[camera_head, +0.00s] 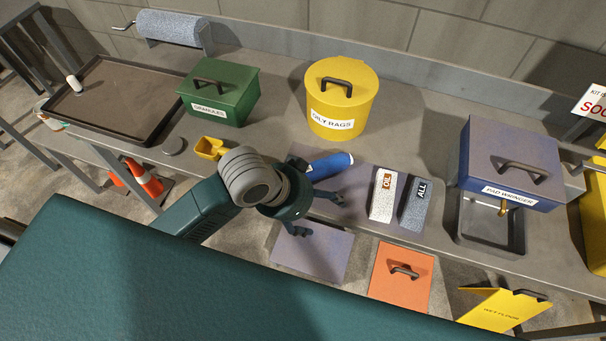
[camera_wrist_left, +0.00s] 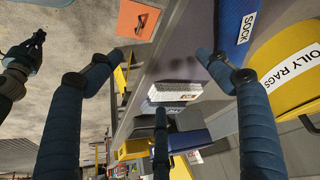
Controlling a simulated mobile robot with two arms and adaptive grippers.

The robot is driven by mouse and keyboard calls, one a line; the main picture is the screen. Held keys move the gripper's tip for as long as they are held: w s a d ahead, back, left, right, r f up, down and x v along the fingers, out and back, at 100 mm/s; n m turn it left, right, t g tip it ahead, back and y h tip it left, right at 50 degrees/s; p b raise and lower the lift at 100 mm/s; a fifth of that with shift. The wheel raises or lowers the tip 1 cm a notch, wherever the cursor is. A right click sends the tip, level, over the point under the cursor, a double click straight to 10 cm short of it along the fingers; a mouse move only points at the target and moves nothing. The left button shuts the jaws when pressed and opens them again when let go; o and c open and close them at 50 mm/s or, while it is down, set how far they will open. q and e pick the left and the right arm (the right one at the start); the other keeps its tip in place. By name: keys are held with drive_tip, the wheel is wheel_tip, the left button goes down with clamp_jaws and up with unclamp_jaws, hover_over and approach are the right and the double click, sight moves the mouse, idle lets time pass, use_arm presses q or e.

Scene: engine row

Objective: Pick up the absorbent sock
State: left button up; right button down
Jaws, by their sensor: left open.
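The absorbent sock is a blue roll (camera_head: 330,166) lying on the grey-purple mat (camera_head: 350,208) on the bench. In the left wrist view, the sock (camera_wrist_left: 232,30) is at upper right with a white SOCK label. My left gripper (camera_head: 320,213) is open and empty, just in front of the sock in the head view and apart from it. Its spread fingers (camera_wrist_left: 160,75) show in the left wrist view, with one fingertip overlapping the sock's side of the picture. My arm hides part of the sock's left end. A dark gripper, apparently my right one (camera_wrist_left: 36,42), shows small at the left wrist view's edge.
White OIL (camera_head: 382,196) and grey ALL (camera_head: 415,205) blocks stand right of the sock. Behind it is the yellow OILY RAGS bin (camera_head: 341,98). An orange box (camera_head: 401,275) sits below the bench.

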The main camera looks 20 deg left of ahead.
use_arm(q)
drive_tip(key=shift+m+g+y, duration=0.8)
drive_tip(key=shift+m+g, duration=0.1)
drive_tip(key=w+a+r, duration=0.1)
drive_tip(key=w+a, duration=0.1)
drive_tip(key=a, duration=0.1)
drive_tip(key=w+a+r, duration=0.1)
drive_tip(key=w+a, duration=0.1)
drive_tip(key=w, duration=0.1)
drive_tip(key=w+a+r, duration=0.2)
drive_tip(key=w+a, duration=0.1)
drive_tip(key=shift+w+a+r, duration=0.1)
drive_tip(key=shift+w+a, duration=0.05)
drive_tip(key=shift+a, duration=0.2)
drive_tip(key=p+x, duration=0.1)
drive_tip(key=x, duration=0.4)
drive_tip(key=p+x, duration=0.2)
drive_tip(key=x, duration=0.2)
drive_tip(key=shift+w+d+f, duration=0.1)
drive_tip(key=shift+d+f, duration=0.05)
drive_tip(key=shift+f, duration=0.1)
drive_tip(key=shift+w+d+f, duration=0.1)
drive_tip(key=shift+w+f, duration=0.05)
drive_tip(key=shift+f, duration=0.35)
drive_tip(key=shift+c, duration=0.3)
use_arm(e)
drive_tip(key=r, duration=0.2)
drive_tip(key=shift+a+r, duration=0.35)
drive_tip(key=shift+r, duration=0.05)
